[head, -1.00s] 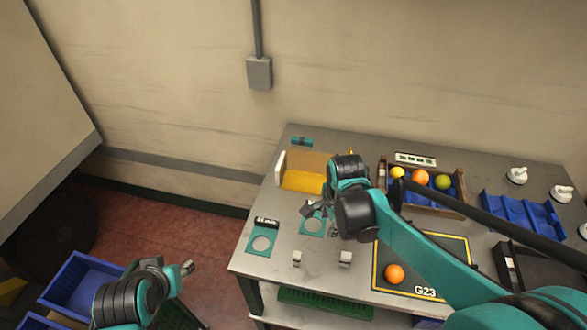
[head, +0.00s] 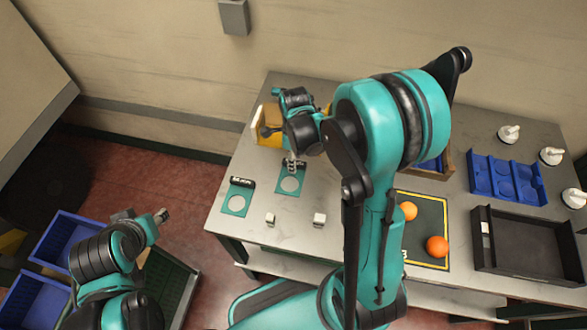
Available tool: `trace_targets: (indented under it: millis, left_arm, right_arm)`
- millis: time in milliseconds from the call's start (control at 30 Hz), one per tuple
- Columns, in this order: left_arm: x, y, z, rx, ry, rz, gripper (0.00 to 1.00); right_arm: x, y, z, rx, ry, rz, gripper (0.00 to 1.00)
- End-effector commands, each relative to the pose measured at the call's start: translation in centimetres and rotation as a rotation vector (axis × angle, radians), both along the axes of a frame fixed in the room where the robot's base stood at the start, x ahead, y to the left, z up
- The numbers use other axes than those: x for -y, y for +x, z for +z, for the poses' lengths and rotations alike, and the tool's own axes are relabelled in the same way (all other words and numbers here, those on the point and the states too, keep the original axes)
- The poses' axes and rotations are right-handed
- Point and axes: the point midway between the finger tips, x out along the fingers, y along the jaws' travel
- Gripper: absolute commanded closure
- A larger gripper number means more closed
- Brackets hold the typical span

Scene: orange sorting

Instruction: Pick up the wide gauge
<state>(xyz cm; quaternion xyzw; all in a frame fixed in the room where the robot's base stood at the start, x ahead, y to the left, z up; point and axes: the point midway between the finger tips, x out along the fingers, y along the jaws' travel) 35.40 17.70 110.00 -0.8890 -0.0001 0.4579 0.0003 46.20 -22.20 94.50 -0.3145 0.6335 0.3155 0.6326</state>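Two flat teal gauges with round openings lie on the left part of the grey table. The left gauge (head: 227,208) has a black label on its far edge, too small to read. The right gauge (head: 282,190) lies behind and to the right of it, and its far part is partly covered. I cannot tell by size which gauge is the wide one. My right gripper (head: 292,165) hangs over the far edge of the right gauge; its fingers are small, and I cannot tell whether they touch it. My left gripper (head: 160,216) is away from the table at the left, its fingertips too small to judge.
Two small white blocks (head: 319,219) stand near the front edge. Two oranges (head: 437,246) lie on the dark mat (head: 430,215). A blue tray (head: 507,180) and a black tray (head: 530,245) are at the right.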

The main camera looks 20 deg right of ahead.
Motion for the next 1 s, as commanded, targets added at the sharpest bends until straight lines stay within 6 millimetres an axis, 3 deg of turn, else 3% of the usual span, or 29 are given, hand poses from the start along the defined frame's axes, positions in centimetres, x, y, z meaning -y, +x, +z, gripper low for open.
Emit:
trace_targets:
  millis: [267, 400, 433, 800, 1000]
  left_arm:
    - [0.0, 0.0, 0.0, 0.0, 0.0, 0.0, 0.6]
    - [0.0, 0.0, 0.0, 0.0, 0.0, 0.0, 0.6]
    - [0.0, 0.0, 0.0, 0.0, 0.0, 0.0, 0.6]
    - [0.0, 0.0, 0.0, 0.0, 0.0, 0.0, 0.6]
    - [0.0, 0.0, 0.6, 0.0, 0.0, 0.0, 0.6]
  right_arm:
    - [0.0, 0.0, -0.4, 0.0, 0.0, 0.001, 0.59]
    - [0.0, 0.0, -0.4, 0.0, 0.0, 0.001, 0.96]
    - [0.0, 0.0, -0.3, 0.0, 0.0, 0.001, 1.0]
    - [0.0, 0.0, -0.2, 0.0, 0.0, 0.001, 1.0]
    - [0.0, 0.0, 1.4, 0.0, 0.0, 0.001, 1.0]
